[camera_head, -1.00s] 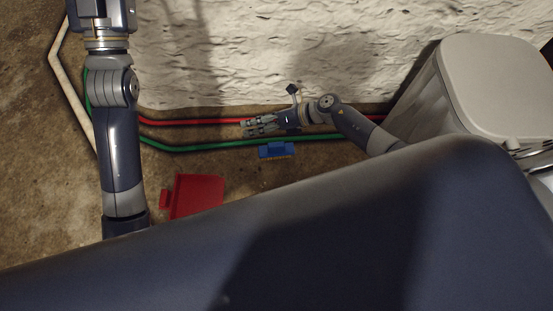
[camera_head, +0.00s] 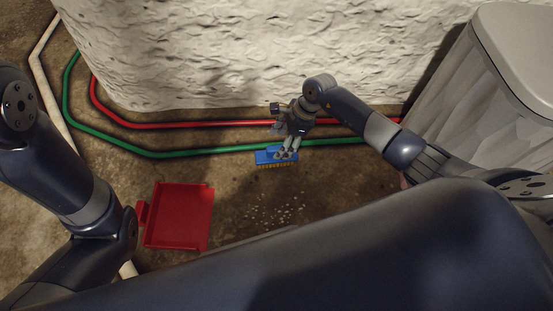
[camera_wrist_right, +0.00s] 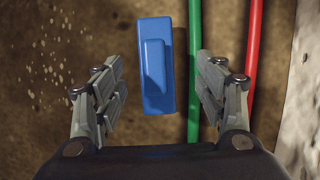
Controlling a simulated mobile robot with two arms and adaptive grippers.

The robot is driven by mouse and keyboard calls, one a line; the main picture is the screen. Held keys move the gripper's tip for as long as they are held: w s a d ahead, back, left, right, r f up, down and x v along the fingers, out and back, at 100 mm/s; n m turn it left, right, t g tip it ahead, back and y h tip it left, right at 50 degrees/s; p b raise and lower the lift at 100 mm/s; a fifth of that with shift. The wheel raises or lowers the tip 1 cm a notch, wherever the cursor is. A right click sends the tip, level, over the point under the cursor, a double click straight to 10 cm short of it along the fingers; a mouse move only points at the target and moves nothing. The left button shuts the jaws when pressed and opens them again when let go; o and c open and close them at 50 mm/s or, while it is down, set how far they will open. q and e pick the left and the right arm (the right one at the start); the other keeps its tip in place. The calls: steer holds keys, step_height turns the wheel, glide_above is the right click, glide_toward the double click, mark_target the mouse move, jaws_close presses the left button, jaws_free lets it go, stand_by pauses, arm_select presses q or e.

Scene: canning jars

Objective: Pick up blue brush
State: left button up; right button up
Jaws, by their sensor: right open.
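The blue brush (camera_head: 266,157) lies on the brown floor beside the green pipe, its yellowish bristles toward the bottom of the head view. In the right wrist view the brush (camera_wrist_right: 155,65) shows from above as a blue block with a raised handle along it. My right gripper (camera_head: 290,153) is open over the brush in the head view. In the right wrist view its two fingers (camera_wrist_right: 160,90) stand apart, one to each side of the brush, with nothing gripped. My left arm shows at the left, but its gripper is out of view.
A red dustpan (camera_head: 180,216) lies left of the brush. White crumbs (camera_head: 277,210) are scattered below the brush. A green pipe (camera_head: 200,152) and red pipe (camera_head: 200,125) run along the rough white wall (camera_head: 250,50). A pale bin (camera_head: 480,95) stands at the right.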

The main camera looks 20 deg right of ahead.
mark_target(272, 155)
steer(key=b+x, duration=0.1)
steer(key=x, duration=0.1)
steer(key=shift+a+f, duration=0.15)
steer(key=shift+f, duration=0.1)
steer(key=b+x, duration=0.4)
steer(key=x, duration=0.1)
steer(key=shift+s+a+b, duration=0.1)
steer(key=shift+s+b, duration=0.15)
steer(key=shift+b, duration=0.05)
steer(key=shift+r, duration=0.1)
steer(key=c, duration=1.2)
